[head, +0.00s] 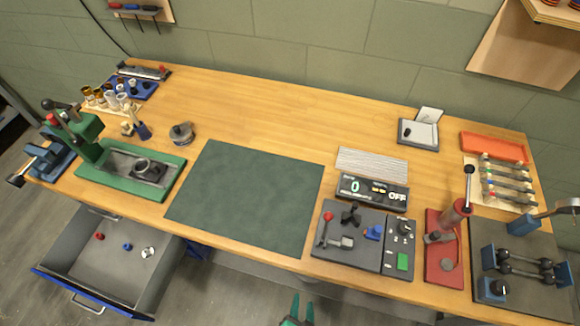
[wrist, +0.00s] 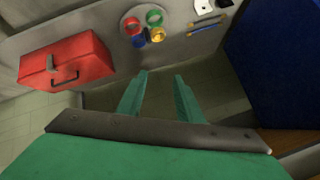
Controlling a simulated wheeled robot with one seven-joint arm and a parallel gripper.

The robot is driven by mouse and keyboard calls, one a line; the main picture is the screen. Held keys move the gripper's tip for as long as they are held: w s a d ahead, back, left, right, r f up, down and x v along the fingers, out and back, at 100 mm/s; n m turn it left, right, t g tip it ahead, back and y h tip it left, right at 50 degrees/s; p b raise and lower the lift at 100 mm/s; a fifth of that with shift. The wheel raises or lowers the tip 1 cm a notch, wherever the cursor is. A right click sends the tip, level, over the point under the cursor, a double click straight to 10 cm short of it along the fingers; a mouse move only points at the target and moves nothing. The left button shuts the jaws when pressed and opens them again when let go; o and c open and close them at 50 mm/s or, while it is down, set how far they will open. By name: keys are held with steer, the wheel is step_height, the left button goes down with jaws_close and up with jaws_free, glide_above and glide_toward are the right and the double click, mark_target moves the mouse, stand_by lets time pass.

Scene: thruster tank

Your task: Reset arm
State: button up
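My gripper (head: 297,311) shows at the bottom edge of the head view, in front of the workbench and below its front edge. Only its green fingertips are in that view. In the wrist view my gripper (wrist: 162,80) has its two green fingers apart, with nothing held between them. Most of my arm is outside the head view.
The wooden workbench (head: 265,92) carries a dark green mat (head: 245,195), a green press (head: 125,165) and a control panel (head: 362,238). An open drawer (head: 95,265) juts out at left. The wrist view shows a red toolbox (wrist: 68,62) and a blue panel (wrist: 275,65).

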steer(key=s+a+r+n+t, duration=0.1)
steer(key=r+n+t, duration=0.1)
steer(key=r, duration=0.7)
steer(key=s+a+r+n+t, duration=0.1)
steer(key=r+n+t, duration=0.1)
steer(key=r, duration=0.7)
steer(key=s+a+r+n+t+y, duration=0.1)
steer(key=s+a+r+n+t, duration=0.1)
steer(key=r, duration=0.7)
steer(key=shift+r+n, duration=0.25)
steer(key=shift+n, duration=0.45)
steer(key=shift+a, duration=0.2)
